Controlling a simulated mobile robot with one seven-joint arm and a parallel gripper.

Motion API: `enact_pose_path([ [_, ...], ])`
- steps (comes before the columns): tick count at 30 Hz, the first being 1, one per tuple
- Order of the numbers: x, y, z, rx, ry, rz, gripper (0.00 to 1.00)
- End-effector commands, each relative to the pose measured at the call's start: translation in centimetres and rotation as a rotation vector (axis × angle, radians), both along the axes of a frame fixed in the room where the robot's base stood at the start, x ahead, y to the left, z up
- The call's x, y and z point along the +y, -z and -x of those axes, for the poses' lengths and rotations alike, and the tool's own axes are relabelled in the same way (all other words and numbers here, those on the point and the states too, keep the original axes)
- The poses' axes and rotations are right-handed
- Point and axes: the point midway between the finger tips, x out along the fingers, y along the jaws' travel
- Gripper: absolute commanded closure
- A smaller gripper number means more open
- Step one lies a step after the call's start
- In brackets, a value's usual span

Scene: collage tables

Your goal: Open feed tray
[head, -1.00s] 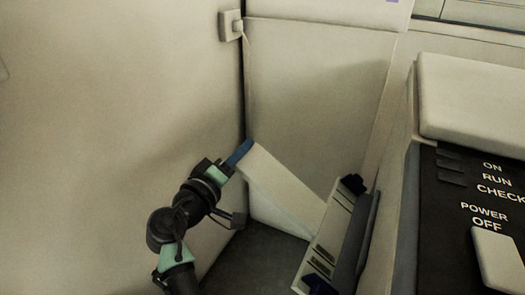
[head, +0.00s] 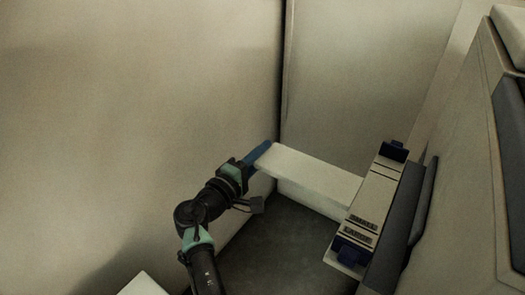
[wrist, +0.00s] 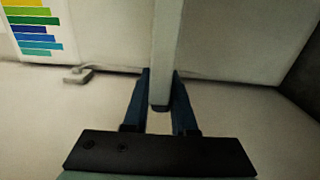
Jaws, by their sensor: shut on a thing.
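The feed tray appears as a long pale slab (head: 310,174) in the head view. It runs from my gripper down to the right, to an end piece (head: 368,213) with blue tabs and SMALL and LARGE labels. My gripper (head: 262,156) has its blue fingers at the slab's left end. In the wrist view the fingers (wrist: 160,88) lie on both sides of the pale slab (wrist: 165,45), shut on it. The fingers hide part of that end.
A pale machine (head: 462,165) with a dark panel stands close on the right. A tall pale wall (head: 130,120) rises on the left, and another stands behind the slab. Dark floor (head: 275,245) is clear below. A coloured bar chart (wrist: 35,28) shows in the wrist view.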

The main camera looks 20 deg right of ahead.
Motion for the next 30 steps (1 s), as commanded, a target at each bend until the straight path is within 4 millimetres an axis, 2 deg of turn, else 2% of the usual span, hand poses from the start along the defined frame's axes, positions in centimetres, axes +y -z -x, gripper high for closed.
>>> enact_pose_path([
  [1,0.0,0.6,0.1,0.011,0.001,0.003,1.0],
  [12,-0.1,1.0,0.2,0.019,0.003,0.003,1.0],
  [13,-0.1,1.0,0.3,0.021,0.003,0.003,0.69],
  [17,-0.1,1.0,0.2,0.019,0.003,0.003,0.47],
  [25,0.1,0.6,0.2,0.013,0.002,0.003,0.47],
  [30,1.5,0.4,1.4,0.014,-0.001,0.004,0.47],
])
